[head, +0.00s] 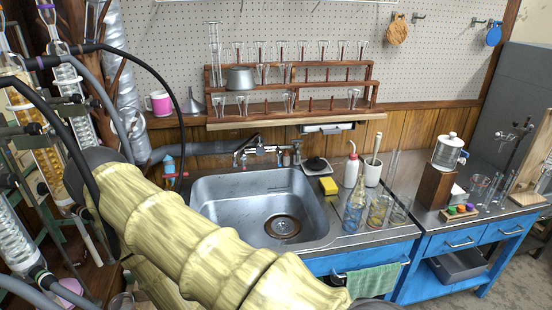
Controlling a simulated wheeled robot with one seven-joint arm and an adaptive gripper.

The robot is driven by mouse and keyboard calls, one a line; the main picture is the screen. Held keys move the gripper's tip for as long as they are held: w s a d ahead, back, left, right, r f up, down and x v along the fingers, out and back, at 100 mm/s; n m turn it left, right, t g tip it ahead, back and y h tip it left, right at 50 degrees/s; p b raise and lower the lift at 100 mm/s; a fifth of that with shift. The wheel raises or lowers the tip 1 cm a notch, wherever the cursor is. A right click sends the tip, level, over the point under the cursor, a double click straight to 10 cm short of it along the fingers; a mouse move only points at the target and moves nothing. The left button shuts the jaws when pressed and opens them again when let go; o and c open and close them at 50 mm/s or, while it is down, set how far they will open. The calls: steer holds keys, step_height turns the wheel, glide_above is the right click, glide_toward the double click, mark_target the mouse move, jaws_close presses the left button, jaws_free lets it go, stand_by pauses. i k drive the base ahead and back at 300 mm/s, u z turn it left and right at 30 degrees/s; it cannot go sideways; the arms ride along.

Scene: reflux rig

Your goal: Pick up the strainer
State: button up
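A round metal strainer (283,227) appears to sit in the drain at the bottom of the steel sink (213,212). My arm crosses the lower left of the head view, in front of the sink's near left side. My gripper is out of view.
A faucet (259,151) stands behind the sink. Right of it are a yellow sponge (328,186), a white wash bottle (351,170), a white cup (372,174) and several glass vessels. A wooden rack (291,108) with glassware is above. The sink bowl is otherwise empty.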

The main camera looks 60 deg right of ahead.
mark_target(282, 225)
steer(key=k, duration=1.55)
steer(key=z, duration=1.15)
steer(key=i, duration=1)
steer(key=u, duration=0.1)
